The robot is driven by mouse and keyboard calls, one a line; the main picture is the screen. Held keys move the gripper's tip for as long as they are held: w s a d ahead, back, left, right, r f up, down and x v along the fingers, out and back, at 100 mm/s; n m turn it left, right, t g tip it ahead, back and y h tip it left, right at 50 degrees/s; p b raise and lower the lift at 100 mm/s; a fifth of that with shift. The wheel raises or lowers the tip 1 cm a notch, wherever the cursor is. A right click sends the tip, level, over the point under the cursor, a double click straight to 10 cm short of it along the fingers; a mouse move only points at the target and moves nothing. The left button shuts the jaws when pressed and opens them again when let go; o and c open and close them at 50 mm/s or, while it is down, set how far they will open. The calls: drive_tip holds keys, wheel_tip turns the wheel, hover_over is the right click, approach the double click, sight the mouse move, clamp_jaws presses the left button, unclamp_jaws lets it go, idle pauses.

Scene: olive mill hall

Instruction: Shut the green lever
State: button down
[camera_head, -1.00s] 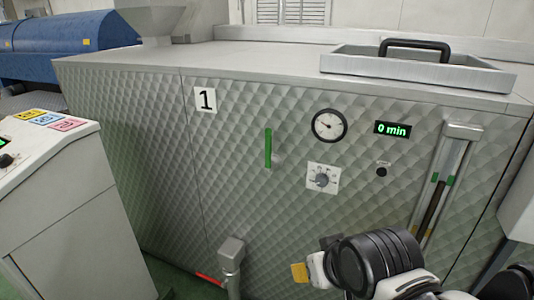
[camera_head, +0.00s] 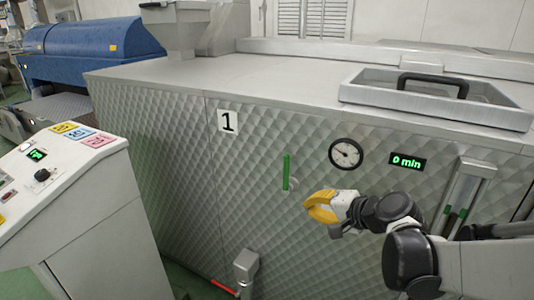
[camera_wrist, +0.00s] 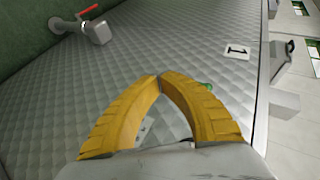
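The green lever (camera_head: 287,172) stands upright on the quilted steel front of the machine marked 1, with a pale round mount beside its lower part. My gripper (camera_head: 308,208) is just right of and below the lever in the head view, and a small gap shows between them there. In the wrist view the two yellow fingers (camera_wrist: 160,78) meet at their tips with nothing between them. Only a small green bit of the lever (camera_wrist: 208,86) shows there, behind the right-hand finger. Its remaining length is hidden.
A round gauge (camera_head: 346,153) and a "0 min" display (camera_head: 407,162) sit right of the lever. A red-handled valve (camera_head: 246,267) sticks out low on the front. A control console (camera_head: 75,195) stands at left. A lidded tray (camera_head: 436,98) lies on top.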

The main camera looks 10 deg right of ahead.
drive_tip(key=w+d+r+m+t+p, duration=0.1)
drive_tip(key=w+d+r+m+t, duration=0.1)
drive_tip(key=w+d+m, duration=0.1)
drive_tip(key=shift+w+d+r+t+y+p, duration=0.15)
drive_tip(key=shift+w+d+t+y+p, duration=0.35)
drive_tip(key=shift+d, duration=0.6)
drive_tip(key=shift+w, duration=0.15)
drive_tip(key=b, duration=0.5)
approach(286, 175)
drive_tip(key=shift+w+d+r+x, duration=0.3)
drive_tip(key=shift+d+x, duration=0.25)
drive_tip(key=shift+x, duration=3.05)
drive_tip(key=shift+g, duration=0.3)
drive_tip(key=shift+p, duration=0.45)
drive_tip(key=shift+w+a+r+h+p, duration=0.1)
drive_tip(key=shift+w+a+h+p, duration=0.1)
drive_tip(key=shift+h+p, duration=0.1)
